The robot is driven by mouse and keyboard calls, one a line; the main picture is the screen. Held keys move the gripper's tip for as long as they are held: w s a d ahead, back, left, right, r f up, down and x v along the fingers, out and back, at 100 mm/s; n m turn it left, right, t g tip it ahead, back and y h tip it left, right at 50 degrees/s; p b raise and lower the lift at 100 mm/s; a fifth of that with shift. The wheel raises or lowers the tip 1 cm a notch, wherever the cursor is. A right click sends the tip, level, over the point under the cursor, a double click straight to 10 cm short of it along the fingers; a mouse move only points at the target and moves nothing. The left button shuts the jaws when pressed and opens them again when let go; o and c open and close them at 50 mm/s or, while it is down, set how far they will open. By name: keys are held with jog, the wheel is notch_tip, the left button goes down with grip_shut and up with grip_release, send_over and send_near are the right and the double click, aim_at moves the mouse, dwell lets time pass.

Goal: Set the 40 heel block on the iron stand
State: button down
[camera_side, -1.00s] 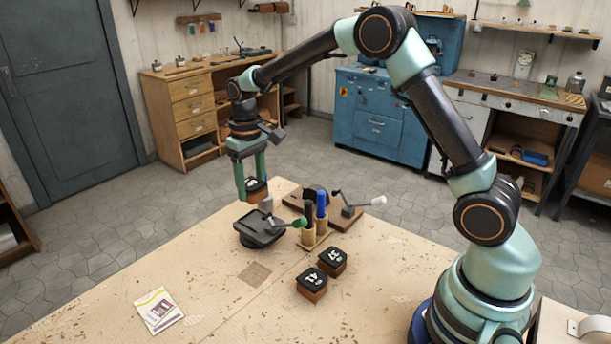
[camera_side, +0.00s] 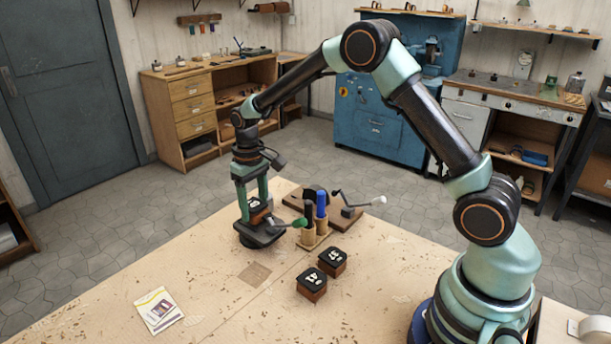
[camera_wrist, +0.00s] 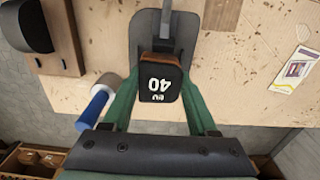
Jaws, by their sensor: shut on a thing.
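The heel block marked 40 (camera_wrist: 161,78) has a black top with white figures and brown sides. In the side view it (camera_side: 254,203) is between the fingers of my gripper (camera_side: 256,212), which is shut on it. The iron stand (camera_side: 252,238) is a dark, flat-topped plate on the bench, directly beneath the block. Its plate also shows behind the block in the wrist view (camera_wrist: 145,32). The block is at or very close to the plate; I cannot tell whether they touch. A lever with a green knob (camera_side: 299,222) is close to the stand's right side.
Two similar heel blocks (camera_side: 311,284) (camera_side: 332,262) sit on the bench to the front right. A wooden holder (camera_side: 314,238) with dark and blue handles stands close right of the stand. Behind is a wooden board with a white-knobbed lever (camera_side: 378,201). A booklet (camera_side: 159,310) lies front left.

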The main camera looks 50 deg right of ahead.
jog(key=shift+f, duration=0.6)
jog(key=shift+c, duration=0.5)
grip_release()
notch_tip(320, 180, up, 12)
jog(key=s+r+t, duration=0.3)
jog(key=s+r, duration=0.6)
jog(key=s, duration=0.1)
jog(key=s+f+t, duration=0.1)
jog(key=s+t, duration=0.1)
jog(key=s, duration=0.8)
jog(key=shift+s+f+t, duration=0.2)
jog(key=shift+f+t, duration=0.1)
jog(key=shift+f, duration=0.1)
